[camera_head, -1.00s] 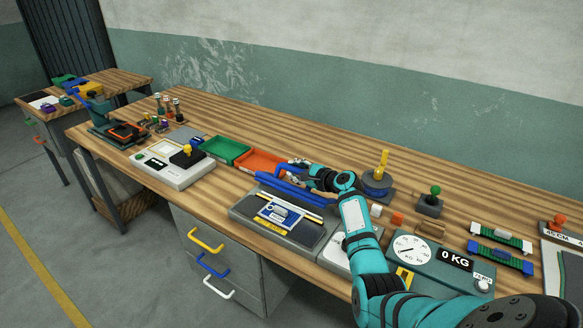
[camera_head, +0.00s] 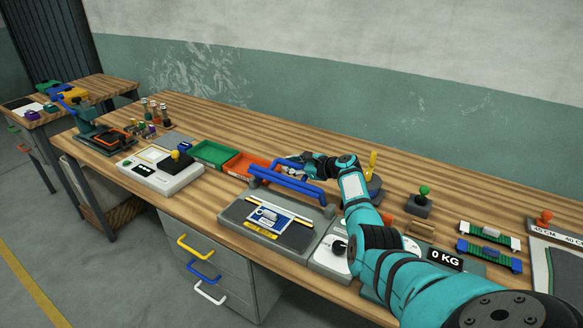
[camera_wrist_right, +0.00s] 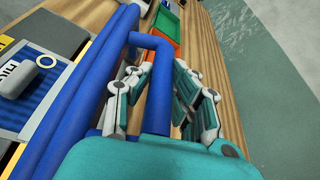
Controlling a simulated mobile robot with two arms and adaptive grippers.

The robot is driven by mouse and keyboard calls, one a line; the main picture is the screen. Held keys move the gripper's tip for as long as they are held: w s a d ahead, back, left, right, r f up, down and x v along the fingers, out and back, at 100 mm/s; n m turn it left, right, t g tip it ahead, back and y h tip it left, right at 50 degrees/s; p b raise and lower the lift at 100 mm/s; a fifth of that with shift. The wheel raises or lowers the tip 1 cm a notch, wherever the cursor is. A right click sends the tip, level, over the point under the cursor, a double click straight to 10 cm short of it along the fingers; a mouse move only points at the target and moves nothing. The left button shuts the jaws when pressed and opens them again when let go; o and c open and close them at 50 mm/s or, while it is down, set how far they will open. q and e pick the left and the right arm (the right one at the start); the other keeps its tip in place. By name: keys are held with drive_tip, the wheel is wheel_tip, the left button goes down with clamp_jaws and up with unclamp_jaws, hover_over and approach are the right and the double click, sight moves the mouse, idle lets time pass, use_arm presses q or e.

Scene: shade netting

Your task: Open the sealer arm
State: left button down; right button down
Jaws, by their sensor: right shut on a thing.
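The sealer (camera_head: 241,217) is a grey base with a blue, white and yellow packet (camera_head: 268,217) on its top. Its blue sealer arm (camera_head: 288,186) stands raised along the back edge, clear of the packet. My right gripper (camera_head: 297,160) is at the back of the arm, shut on its blue handle. In the right wrist view the fingers (camera_wrist_right: 160,92) lie on both sides of the blue handle (camera_wrist_right: 158,62), and the long blue bar (camera_wrist_right: 83,100) runs beside them. My left gripper is not in view.
Green (camera_head: 213,153) and orange (camera_head: 240,166) trays lie left of the arm. A dial device (camera_head: 338,247) sits right of the sealer, under my right forearm. The table behind is mostly clear.

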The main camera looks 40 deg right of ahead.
drive_tip(key=shift+d+r, duration=0.2)
drive_tip(key=shift+r, duration=0.05)
drive_tip(key=c, duration=1.2)
unclamp_jaws()
drive_tip(key=shift+c, duration=0.2)
drive_tip(key=shift+a+f, duration=0.1)
drive_tip(key=shift+f, duration=0.05)
drive_tip(key=v, duration=1.2)
